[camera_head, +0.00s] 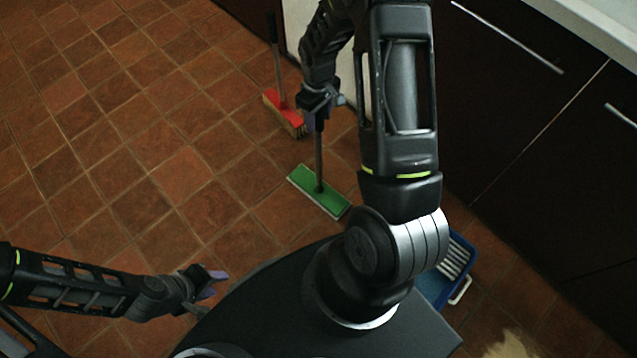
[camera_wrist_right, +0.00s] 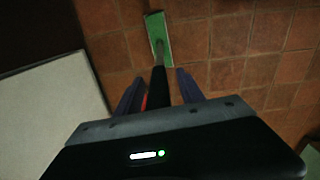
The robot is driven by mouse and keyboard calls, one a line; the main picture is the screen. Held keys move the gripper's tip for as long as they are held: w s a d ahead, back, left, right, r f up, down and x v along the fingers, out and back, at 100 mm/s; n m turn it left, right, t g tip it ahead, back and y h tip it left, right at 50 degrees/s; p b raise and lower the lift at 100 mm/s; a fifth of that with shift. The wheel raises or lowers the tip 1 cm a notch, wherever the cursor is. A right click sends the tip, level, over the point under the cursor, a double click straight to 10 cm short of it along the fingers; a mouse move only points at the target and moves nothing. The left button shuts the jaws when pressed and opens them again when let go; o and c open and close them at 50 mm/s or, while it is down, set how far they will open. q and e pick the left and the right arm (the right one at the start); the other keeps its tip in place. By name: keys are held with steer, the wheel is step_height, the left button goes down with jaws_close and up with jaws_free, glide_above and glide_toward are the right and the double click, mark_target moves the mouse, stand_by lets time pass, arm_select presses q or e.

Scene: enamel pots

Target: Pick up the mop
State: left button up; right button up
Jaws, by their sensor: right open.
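The mop has a flat green head (camera_head: 319,191) on the tiled floor and a thin grey handle (camera_head: 319,155) rising from it. My right gripper (camera_head: 318,115) is at the handle, above the head. In the right wrist view, the green head (camera_wrist_right: 158,38) is at the top and the dark upper handle (camera_wrist_right: 158,85) runs between the two spread fingers of the gripper (camera_wrist_right: 158,88). Contact with the fingers cannot be told. The handle's top is hidden. My left gripper (camera_head: 212,286) is open and empty at lower left, away from the mop.
A red broom (camera_head: 281,106) stands just behind the right gripper, near a pale wall end. Dark cabinets (camera_head: 540,130) with bar handles line the right side. A blue tray or bucket (camera_head: 437,287) sits partly behind my right arm. The tiled floor at left is clear.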

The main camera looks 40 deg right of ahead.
steer(key=shift+c, duration=0.3)
jaws_close()
stand_by(0.3)
stand_by(0.9)
